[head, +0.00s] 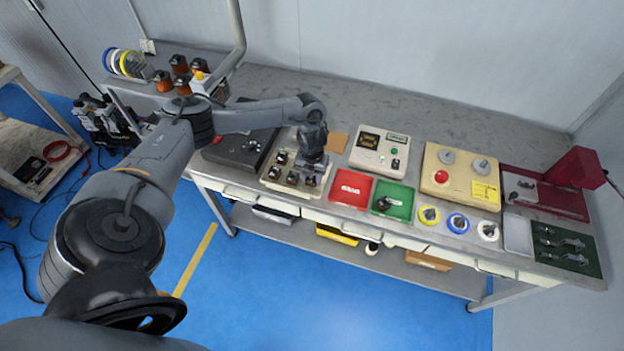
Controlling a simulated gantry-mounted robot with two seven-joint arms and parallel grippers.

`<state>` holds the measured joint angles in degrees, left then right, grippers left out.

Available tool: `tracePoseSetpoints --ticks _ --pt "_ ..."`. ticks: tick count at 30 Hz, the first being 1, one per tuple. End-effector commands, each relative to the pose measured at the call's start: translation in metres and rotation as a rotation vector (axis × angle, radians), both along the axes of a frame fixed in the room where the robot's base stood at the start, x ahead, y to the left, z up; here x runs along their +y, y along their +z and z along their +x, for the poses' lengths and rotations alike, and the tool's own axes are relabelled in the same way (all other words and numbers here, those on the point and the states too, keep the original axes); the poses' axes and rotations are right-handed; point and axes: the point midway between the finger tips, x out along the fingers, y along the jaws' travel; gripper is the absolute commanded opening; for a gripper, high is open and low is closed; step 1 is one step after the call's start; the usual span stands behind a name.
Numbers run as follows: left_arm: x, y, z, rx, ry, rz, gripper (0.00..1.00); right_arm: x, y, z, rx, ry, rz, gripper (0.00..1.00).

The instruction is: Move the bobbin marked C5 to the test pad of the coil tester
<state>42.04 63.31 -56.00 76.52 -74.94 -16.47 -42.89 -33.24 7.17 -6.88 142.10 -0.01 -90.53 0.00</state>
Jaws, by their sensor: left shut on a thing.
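My left gripper (312,168) points down over the right part of a beige tray (271,187) at the middle of the bench. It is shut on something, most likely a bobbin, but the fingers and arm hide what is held. Several small dark bobbins (292,178) with copper tones stand in the tray beside the gripper. Their marks are too small to read, so I cannot tell which is C5. A pale instrument box (366,157) with a dark display and a green button, likely the coil tester, stands right of the gripper. I cannot clearly make out its test pad. My right gripper is not in view.
A red bin (352,188) and a green bin (400,206) with a dark item lie right of the tray. A beige box (436,184) with a red button and wire spools (458,223) stand further right. A black box (237,150) is left. The bench's back strip is clear.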

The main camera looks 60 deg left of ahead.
Motion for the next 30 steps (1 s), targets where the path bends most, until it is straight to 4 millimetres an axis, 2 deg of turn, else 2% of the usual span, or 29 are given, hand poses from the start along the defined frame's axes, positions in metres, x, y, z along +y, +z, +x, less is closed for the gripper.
tracePoseSetpoints --ticks 5,17,18,22,23,30 --pt "0.000 -0.017 -0.001 0.001 0.001 0.000 0.10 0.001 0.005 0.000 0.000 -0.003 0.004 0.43" --pt "0.000 -0.023 0.000 0.001 0.000 0.000 0.10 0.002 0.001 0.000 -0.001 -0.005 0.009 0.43" --pt "0.000 -0.022 0.000 0.001 0.000 0.001 0.43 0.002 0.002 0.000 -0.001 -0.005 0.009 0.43" --pt "0.000 -0.022 0.000 0.001 0.000 0.001 0.63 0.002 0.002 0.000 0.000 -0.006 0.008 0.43" --pt "0.000 -0.022 0.000 0.001 0.000 0.001 0.65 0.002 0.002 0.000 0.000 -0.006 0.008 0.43" --pt "0.000 -0.022 0.000 0.000 0.000 0.000 0.65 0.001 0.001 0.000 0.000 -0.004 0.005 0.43"
